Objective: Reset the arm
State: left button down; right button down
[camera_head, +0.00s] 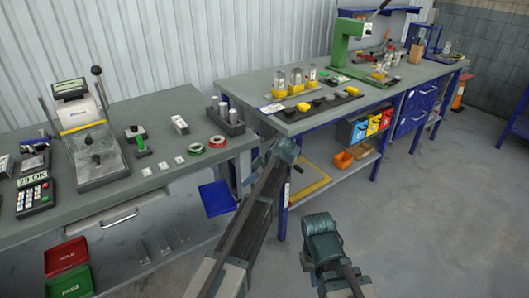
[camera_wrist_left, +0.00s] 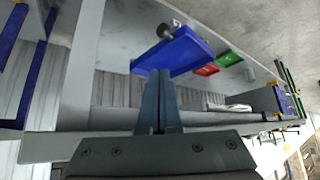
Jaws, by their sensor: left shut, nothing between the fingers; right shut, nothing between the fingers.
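My left arm reaches up from the bottom middle of the head view, and its far end (camera_head: 286,150) lies in front of the gap between the two benches. In the left wrist view my left gripper (camera_wrist_left: 158,100) is shut with nothing between its fingers. Beyond its fingertips is a blue tray (camera_wrist_left: 178,52), which also shows below the left bench's edge in the head view (camera_head: 217,198). My right arm's front part (camera_head: 321,240) is low at the bottom middle, over the floor. Its fingers are not clearly distinguishable, and no held object shows there.
The back bench (camera_head: 250,85) holds a green press (camera_head: 347,45) and several parts. Open floor (camera_head: 430,220) lies at right.

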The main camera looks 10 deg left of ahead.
pick_arm(q)
jog(key=s+d+r+m+h+p, duration=0.2)
jog(key=s+m, duration=0.4)
jog(key=s, duration=0.4)
jog(key=s+d+r+m+h+p, duration=0.2)
jog(key=s+d+m+p, duration=0.3)
jog(key=s, duration=0.6)
jog(key=s+d+r+m+g+h+p, duration=0.1)
jog(key=s+d+r+m+h+p, duration=0.1)
jog(key=s+d+m+p, duration=0.2)
jog(key=s+d+m, duration=0.3)
jog(key=s+m, duration=0.2)
jog(key=s, duration=0.1)
jog(key=shift+s+d+r+h, duration=0.2)
jog(key=shift+s+h, duration=0.1)
